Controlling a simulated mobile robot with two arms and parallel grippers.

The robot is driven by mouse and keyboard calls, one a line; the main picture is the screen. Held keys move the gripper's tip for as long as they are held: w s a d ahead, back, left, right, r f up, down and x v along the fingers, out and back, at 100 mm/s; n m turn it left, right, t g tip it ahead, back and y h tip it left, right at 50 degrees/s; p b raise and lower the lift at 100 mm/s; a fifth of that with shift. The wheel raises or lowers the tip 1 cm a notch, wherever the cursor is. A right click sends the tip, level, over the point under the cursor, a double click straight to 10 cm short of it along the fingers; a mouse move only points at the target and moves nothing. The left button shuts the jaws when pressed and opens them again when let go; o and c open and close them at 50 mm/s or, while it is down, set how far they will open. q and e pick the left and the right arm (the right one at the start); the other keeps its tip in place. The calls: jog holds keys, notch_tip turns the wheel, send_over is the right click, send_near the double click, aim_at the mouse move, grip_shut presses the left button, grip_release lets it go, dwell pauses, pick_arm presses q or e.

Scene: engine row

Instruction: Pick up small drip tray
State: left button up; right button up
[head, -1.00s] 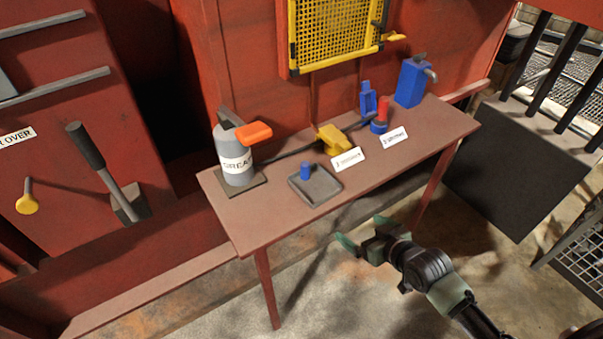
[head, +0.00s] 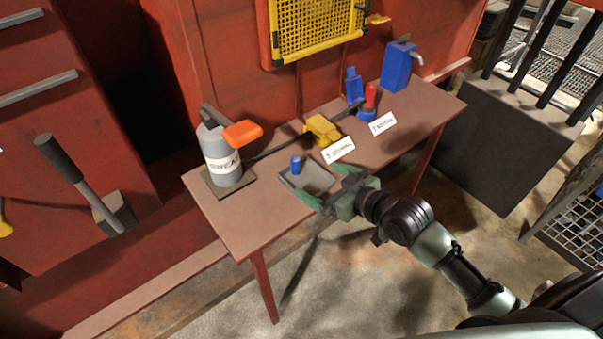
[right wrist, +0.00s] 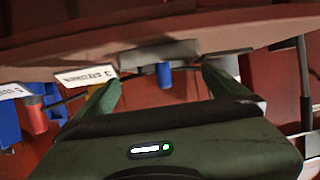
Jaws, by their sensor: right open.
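The small drip tray (head: 316,176) is a shallow grey square tray on the red-brown table, with a small blue cylinder (head: 296,164) standing in it. My right gripper (head: 327,185) is open at the tray's near right edge, one finger on each side of that edge. I cannot tell whether the fingers touch it. In the right wrist view, which looks upside down, the tray (right wrist: 150,55) and blue cylinder (right wrist: 164,76) show between the two open fingers (right wrist: 160,82). My left gripper is not in view.
On the table (head: 240,225), a grease can (head: 222,165) with an orange handle stands left of the tray. A yellow tool (head: 322,129), white labels (head: 339,150), a blue-and-red item (head: 368,105) and a blue can (head: 397,68) stand beyond it. The front left of the table is clear.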

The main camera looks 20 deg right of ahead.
aim_at(299, 172)
jog(key=x, duration=0.5)
jog(key=shift+w+a+f, duration=0.2)
jog(key=shift+a+f, duration=0.05)
jog(key=shift+f, duration=0.05)
jog(key=shift+r, duration=0.1)
jog(key=c, duration=1.2)
jog(key=shift+c, duration=0.2)
